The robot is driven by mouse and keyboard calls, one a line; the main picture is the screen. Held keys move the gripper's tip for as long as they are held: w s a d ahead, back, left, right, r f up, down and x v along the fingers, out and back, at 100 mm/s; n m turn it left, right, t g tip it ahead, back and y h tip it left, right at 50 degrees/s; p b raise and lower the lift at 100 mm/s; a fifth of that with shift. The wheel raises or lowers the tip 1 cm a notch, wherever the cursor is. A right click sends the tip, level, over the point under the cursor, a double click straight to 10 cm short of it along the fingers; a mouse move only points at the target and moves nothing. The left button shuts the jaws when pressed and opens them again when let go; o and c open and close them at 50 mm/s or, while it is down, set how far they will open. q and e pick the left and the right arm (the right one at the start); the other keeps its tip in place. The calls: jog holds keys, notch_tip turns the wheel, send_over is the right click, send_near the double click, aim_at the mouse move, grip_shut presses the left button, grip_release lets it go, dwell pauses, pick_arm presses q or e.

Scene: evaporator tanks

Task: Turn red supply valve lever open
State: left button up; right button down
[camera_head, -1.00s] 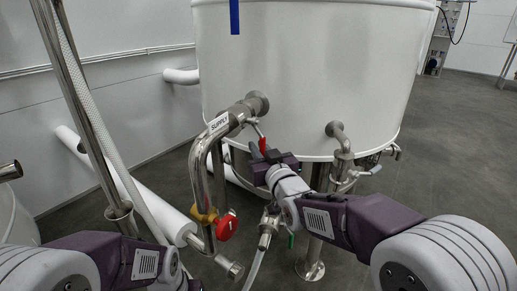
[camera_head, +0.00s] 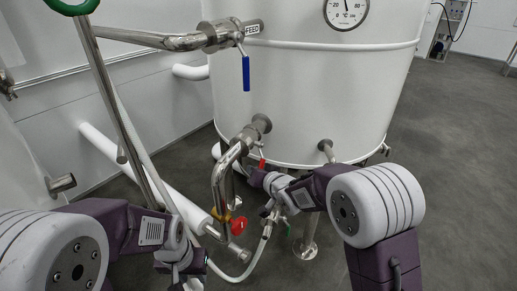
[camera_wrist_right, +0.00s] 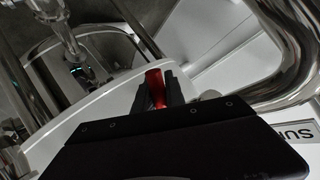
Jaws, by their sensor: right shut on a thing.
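The red supply valve lever (camera_head: 262,163) hangs from the valve on the steel supply pipe (camera_head: 222,178), low on the front of the white tank. My right gripper (camera_head: 256,178) is at the lever. In the right wrist view, the red lever (camera_wrist_right: 155,88) sits between the two dark fingers of my right gripper (camera_wrist_right: 154,98), which are shut on it. Part of a label on the pipe shows at the right of that view. My left gripper (camera_head: 188,268) is low at the left, apart from the pipes; its fingers are too unclear to judge.
A blue lever (camera_head: 246,74) hangs from the feed pipe above. A round red handle (camera_head: 238,226) and a yellow one sit low on the supply pipe. A clear hose (camera_head: 252,262) runs beneath. The white tank (camera_head: 300,100) stands close behind. Open floor lies at the right.

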jog(key=s+a+r+m+g+y+p, duration=0.2)
jog(key=s+r+m+g+p, duration=0.2)
jog(key=p, duration=3)
jog(key=shift+s+r+m+g, duration=0.2)
jog(key=shift+r+m+g, duration=0.2)
jog(key=shift+r+g, duration=1.15)
jog(key=shift+a+f+g, duration=0.1)
jog(key=shift+f+g, duration=0.2)
jog(key=shift+g, duration=0.05)
jog(key=shift+y, duration=0.3)
jog(key=c, duration=1.4)
grip_release()
jog(key=v, duration=0.9)
